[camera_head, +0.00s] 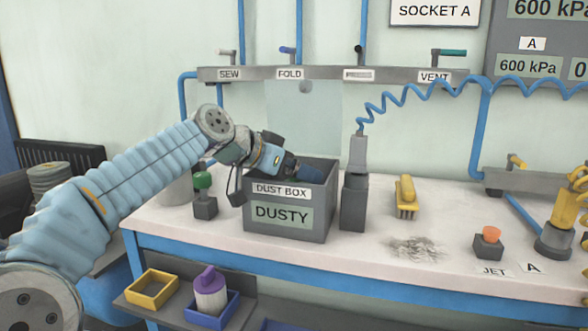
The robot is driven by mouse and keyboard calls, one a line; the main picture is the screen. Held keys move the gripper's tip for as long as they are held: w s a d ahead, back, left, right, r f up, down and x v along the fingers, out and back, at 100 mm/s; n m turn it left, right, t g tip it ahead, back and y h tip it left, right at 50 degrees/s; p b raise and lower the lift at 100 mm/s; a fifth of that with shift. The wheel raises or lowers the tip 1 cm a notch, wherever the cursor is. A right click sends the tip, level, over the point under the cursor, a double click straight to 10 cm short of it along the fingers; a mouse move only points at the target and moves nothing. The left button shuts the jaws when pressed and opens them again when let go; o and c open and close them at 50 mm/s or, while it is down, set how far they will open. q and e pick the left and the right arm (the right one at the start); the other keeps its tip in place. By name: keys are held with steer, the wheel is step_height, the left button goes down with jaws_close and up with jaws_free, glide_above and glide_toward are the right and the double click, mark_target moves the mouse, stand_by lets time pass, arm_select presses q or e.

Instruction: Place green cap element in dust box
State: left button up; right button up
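The grey dust box (289,217), labelled DUST BOX and DUSTY, stands on the table with its top open. A green cap element (203,181) sits upright on a small dark block left of the box. My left gripper (262,165) is over the left rear part of the box's opening, to the right of the green cap and apart from it. Its fingers are partly hidden and dark, so I cannot tell whether they hold anything. A dark blue shape (308,172) shows at the box's opening; I cannot tell what it is. My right gripper is not in view.
A grey nozzle stand (354,203) with a coiled blue hose is right of the box. A yellow brush (405,197), grey dust (416,248) and an orange-capped block (488,241) lie farther right. Below the front edge are a yellow tray (152,289) and a purple-topped bottle (210,290).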

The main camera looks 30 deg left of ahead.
arm_select(q)
steer(key=shift+r+p, duration=0.4)
steer(key=shift+p, duration=0.05)
steer(key=shift+r+p, duration=0.55)
steer(key=b+v, duration=0.1)
steer(key=v, duration=1)
steer(key=shift+s, duration=0.45)
steer(key=shift+a+f, duration=0.15)
steer(key=shift+f, duration=0.05)
